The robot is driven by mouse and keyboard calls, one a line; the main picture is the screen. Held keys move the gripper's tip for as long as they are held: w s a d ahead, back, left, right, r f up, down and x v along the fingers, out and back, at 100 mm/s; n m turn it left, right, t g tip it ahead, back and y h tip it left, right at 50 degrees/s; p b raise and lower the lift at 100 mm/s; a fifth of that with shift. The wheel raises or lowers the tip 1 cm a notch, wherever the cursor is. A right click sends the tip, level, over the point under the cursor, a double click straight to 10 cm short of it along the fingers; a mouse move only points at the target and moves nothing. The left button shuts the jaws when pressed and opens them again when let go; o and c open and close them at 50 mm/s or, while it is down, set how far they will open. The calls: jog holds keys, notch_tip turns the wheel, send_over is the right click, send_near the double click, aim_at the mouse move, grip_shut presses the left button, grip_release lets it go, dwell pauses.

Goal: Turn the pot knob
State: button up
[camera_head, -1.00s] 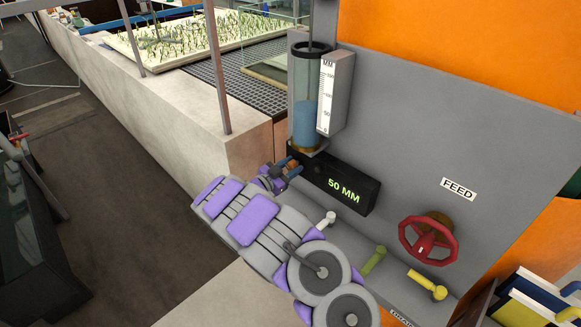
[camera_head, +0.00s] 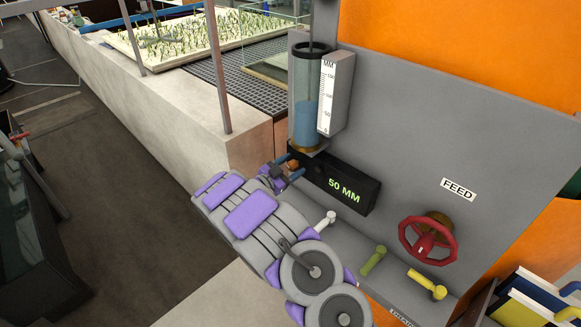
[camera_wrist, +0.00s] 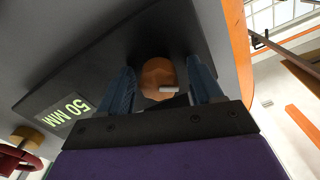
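The pot knob (camera_wrist: 158,76) is round and orange-brown with a pale pointer mark on it. It sits on the left end of the black display box (camera_head: 345,186), which reads 50 MM in green. In the head view the knob (camera_head: 293,164) is partly hidden by my gripper (camera_head: 283,172). In the wrist view my gripper (camera_wrist: 162,90) is open, with one blue finger on each side of the knob. A dark gap shows between the knob and each finger. How deep the fingers reach along the knob is hard to tell.
Above the box stands a clear tube of blue water (camera_head: 306,105) with a millimetre scale (camera_head: 327,95). To the right are a white lever (camera_head: 325,221), a green lever (camera_head: 373,260), a yellow lever (camera_head: 427,284) and a red handwheel (camera_head: 428,239) under a FEED label (camera_head: 458,189).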

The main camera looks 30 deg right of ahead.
jog(key=p+v, duration=0.1)
jog(key=v, duration=1.6)
jog(key=shift+a, duration=0.25)
dwell(0.8)
